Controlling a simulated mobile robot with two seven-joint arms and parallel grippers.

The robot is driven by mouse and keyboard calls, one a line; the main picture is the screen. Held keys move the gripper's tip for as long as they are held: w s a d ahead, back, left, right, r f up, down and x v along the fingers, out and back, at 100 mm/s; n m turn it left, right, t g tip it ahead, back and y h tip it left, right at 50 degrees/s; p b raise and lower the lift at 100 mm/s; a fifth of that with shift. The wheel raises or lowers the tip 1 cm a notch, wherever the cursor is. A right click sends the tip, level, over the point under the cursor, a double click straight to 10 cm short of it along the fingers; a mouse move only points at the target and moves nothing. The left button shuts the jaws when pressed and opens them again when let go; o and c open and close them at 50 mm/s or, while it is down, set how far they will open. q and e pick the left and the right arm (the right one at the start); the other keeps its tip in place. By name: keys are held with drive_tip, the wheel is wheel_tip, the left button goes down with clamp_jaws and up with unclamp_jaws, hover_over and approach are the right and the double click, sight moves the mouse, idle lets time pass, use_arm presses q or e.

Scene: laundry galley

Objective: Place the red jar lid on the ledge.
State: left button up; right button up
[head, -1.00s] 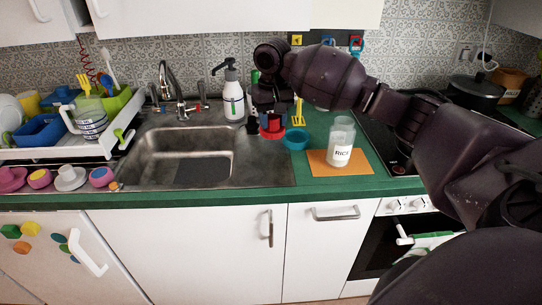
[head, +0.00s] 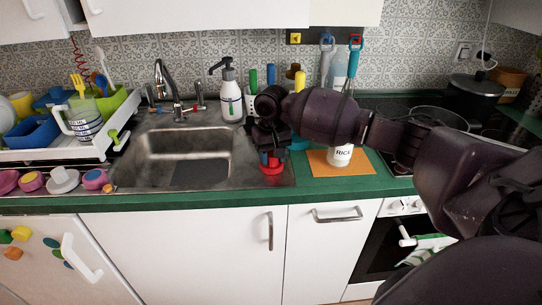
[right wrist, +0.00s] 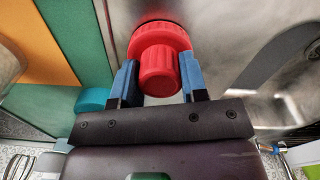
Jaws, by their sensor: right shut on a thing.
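The red jar lid (head: 272,168) has a wide ridged disc and a narrower knob. In the head view it is at the flat metal ledge (head: 284,181) to the right of the sink basin, close to the counter's front. My right gripper (head: 269,155) is shut on the lid. In the right wrist view my blue fingers (right wrist: 158,85) are on both sides of the knob of the lid (right wrist: 160,38), with metal behind it. I cannot tell whether the lid touches the metal. My left gripper is not in view.
The sink basin (head: 185,158) opens left of the lid. A rice jar (head: 340,156) stands on an orange mat (head: 365,167) to the right, partly behind my arm. A teal round thing (head: 299,143) is near the gripper. A soap bottle (head: 230,98) stands behind the sink.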

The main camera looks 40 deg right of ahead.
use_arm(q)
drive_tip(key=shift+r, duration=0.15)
use_arm(e)
drive_tip(key=shift+r, duration=0.1)
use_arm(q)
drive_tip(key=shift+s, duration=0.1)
use_arm(e)
drive_tip(key=o, duration=1.2)
drive_tip(key=shift+c, duration=0.2)
wheel_tip(320, 180, up, 6)
drive_tip(key=shift+f+p, duration=0.15)
drive_tip(key=shift+p, duration=0.4)
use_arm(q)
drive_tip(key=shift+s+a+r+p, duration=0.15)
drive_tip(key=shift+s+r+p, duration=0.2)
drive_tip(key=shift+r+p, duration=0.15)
use_arm(e)
wheel_tip(320, 180, up, 6)
drive_tip(key=shift+r, duration=0.2)
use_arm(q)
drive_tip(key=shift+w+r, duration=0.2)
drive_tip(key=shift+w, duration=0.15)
